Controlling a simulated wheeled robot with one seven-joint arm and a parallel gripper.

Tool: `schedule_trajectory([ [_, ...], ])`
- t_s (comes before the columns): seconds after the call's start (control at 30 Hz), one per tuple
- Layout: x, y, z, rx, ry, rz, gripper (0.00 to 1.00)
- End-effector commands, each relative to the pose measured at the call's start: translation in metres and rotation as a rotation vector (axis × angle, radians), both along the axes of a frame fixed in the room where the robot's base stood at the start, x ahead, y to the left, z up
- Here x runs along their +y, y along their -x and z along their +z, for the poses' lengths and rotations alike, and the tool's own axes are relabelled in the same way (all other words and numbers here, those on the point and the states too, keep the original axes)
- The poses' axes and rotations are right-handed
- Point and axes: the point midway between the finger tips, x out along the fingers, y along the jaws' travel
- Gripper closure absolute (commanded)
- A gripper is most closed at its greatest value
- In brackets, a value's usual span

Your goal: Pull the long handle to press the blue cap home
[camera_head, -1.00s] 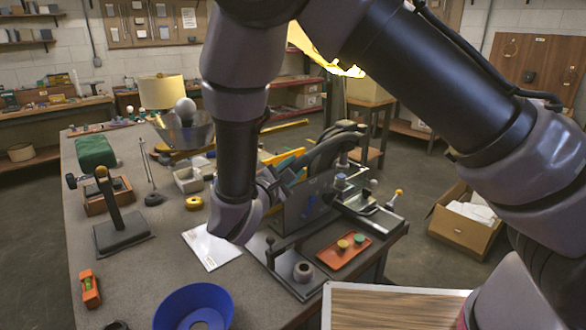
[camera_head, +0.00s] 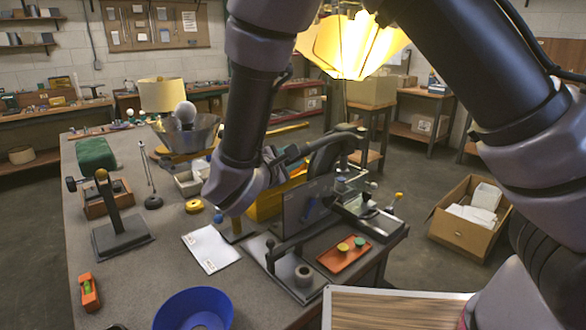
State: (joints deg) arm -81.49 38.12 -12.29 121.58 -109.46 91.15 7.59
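My arm comes down over the bench, and its wrist (camera_head: 236,187) hangs left of a dark upright panel (camera_head: 308,207). My gripper (camera_head: 270,166) shows only as dark parts behind the wrist; its fingertips are hidden. A dark curved arm (camera_head: 325,147) runs from there to the right, above the panel. A long dark bar (camera_head: 305,235) with an upright knob at its left end lies in front of the panel; I cannot tell which is the long handle.
An orange tray (camera_head: 343,262) with a green and a yellow piece lies on the bench at right. A blue bowl (camera_head: 190,303), white sheet (camera_head: 207,250) and black stand (camera_head: 120,234) are nearer left. An open carton (camera_head: 455,228) stands on the floor. A lit lampshade (camera_head: 352,43) hangs behind.

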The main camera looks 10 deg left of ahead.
Motion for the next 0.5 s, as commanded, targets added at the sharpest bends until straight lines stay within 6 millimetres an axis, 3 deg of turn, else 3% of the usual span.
schedule_trajectory([
  [0.1, -0.002, -0.004, 0.027, 0.062, -0.069, -0.001, 1.00],
  [0.5, -0.021, -0.025, 0.102, 0.284, -0.269, -0.002, 1.00],
])
